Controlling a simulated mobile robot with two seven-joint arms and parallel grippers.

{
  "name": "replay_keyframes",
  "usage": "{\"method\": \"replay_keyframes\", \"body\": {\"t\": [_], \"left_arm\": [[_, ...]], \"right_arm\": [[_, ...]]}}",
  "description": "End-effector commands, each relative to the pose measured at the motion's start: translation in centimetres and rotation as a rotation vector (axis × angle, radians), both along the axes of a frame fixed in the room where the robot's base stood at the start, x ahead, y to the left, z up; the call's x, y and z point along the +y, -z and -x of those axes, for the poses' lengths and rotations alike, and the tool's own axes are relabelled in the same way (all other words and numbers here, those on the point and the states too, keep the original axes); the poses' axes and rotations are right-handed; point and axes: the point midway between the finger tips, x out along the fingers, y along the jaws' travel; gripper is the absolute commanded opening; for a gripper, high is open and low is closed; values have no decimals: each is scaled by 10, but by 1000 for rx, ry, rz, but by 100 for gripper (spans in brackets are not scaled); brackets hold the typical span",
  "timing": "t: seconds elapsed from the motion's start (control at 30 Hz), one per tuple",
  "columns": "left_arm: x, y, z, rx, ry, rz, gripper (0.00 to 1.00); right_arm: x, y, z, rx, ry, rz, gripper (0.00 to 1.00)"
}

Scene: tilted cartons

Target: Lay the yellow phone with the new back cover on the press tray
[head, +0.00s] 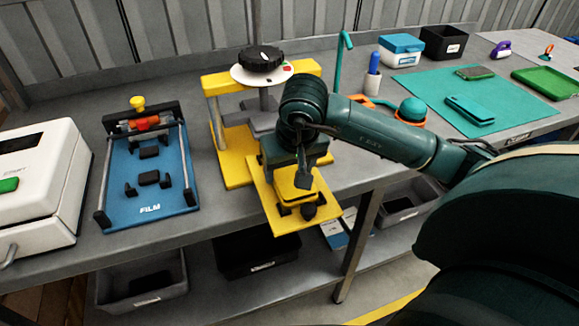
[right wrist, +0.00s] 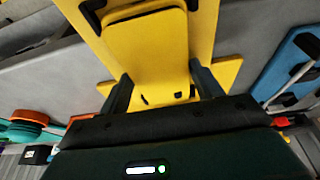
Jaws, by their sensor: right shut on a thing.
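The yellow phone (head: 295,190) is over the pulled-out yellow press tray (head: 285,224), lying roughly flat, with its back cover facing up. My right gripper (head: 303,178) is shut on it from above. In the right wrist view the phone (right wrist: 147,52) lies between the two dark fingers (right wrist: 160,72), with the tray (right wrist: 227,72) beneath and around it. Dark clamp pads show at the tray's edges. I cannot tell whether the phone touches the tray. The yellow press (head: 217,128) with its black knob (head: 260,58) stands behind. My left gripper is not in view.
A blue film fixture (head: 150,190) and a white machine (head: 35,190) stand to the left. The tray overhangs the table's front edge.

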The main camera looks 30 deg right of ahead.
Motion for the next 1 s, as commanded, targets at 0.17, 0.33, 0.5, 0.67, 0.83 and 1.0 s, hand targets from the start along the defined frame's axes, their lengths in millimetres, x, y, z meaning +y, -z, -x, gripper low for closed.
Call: {"method": "replay_keyframes", "body": {"t": [0.17, 0.33, 0.5, 0.67, 0.83, 1.0], "left_arm": [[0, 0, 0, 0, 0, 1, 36], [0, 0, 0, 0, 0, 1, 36], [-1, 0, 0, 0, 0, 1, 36], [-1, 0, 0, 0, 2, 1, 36], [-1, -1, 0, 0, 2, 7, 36], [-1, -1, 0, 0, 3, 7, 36]], "right_arm": [[0, 0, 0, -1, 0, -1, 68], [0, 0, 0, 0, 0, -1, 82], [0, 0, 0, 0, 0, -1, 90], [0, 1, 0, 2, 0, 0, 90], [1, -12, 3, -2, -1, 0, 90], [3, -46, 12, -7, -2, 0, 90]]}}
